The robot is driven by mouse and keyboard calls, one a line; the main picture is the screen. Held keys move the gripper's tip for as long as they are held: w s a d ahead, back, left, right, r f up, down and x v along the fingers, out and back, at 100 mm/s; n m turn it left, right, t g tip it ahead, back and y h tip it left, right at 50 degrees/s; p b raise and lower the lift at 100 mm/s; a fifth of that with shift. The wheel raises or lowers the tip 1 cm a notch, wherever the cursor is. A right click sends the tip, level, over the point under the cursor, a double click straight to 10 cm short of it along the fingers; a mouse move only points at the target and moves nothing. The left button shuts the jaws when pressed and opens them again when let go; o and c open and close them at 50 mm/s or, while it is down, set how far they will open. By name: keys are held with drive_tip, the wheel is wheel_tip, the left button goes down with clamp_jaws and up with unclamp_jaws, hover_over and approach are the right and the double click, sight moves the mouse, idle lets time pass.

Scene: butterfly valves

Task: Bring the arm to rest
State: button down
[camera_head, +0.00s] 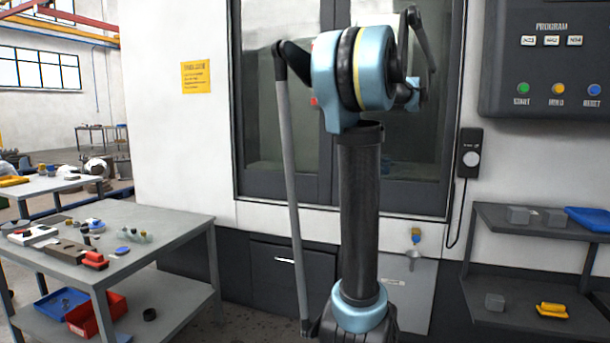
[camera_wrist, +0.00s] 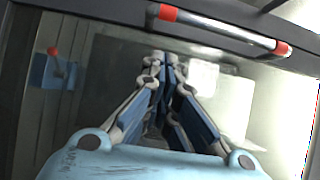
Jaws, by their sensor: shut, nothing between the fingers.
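My gripper (camera_wrist: 166,62) is shut and empty in the wrist view, its blue-grey fingers meeting at the tips in front of a glass pane. My arm (camera_head: 362,215) stands upright in the middle of the head view, with its bent upper part raised in front of the machine window. I cannot make out the gripper's fingers in the head view; the arm's own links hide that area.
A grey bar handle with red ends (camera_wrist: 225,30) crosses above the fingertips in the wrist view. A workbench with loose parts (camera_head: 165,240) stands at left. A shelf (camera_head: 535,262) and a control panel (camera_head: 545,100) stand at right. Floor shows between bench and machine.

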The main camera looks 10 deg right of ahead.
drive_tip(key=s+a+f+n+g+y, duration=0.2)
drive_tip(key=s+a+f+n, duration=0.15)
drive_tip(key=a+f, duration=0.35)
drive_tip(key=s+a+f+n+g+y, duration=0.25)
drive_tip(key=s+a+f, duration=0.2)
drive_tip(key=a, duration=0.45)
drive_tip(key=s+a+f+n+g, duration=0.2)
drive_tip(key=s+a+f, duration=0.3)
drive_tip(key=f, duration=0.2)
drive_tip(key=s+a+f+n+g, duration=0.2)
drive_tip(key=s+a+f+n, duration=0.1)
drive_tip(key=s+a+f, duration=0.4)
drive_tip(key=s+d+f+n+g+h, duration=0.2)
drive_tip(key=s+f+n+g+h, duration=0.1)
drive_tip(key=s+f, duration=0.9)
drive_tip(key=s+d+f+n+g+h, duration=0.1)
drive_tip(key=s+f+n+g+h, duration=0.1)
drive_tip(key=s+f, duration=1)
wheel_tip(320, 180, down, 4)
drive_tip(key=shift+s+d+f+n+g+h, duration=0.1)
drive_tip(key=shift+s+d+n+g+h, duration=0.3)
drive_tip(key=shift+g+h, duration=0.5)
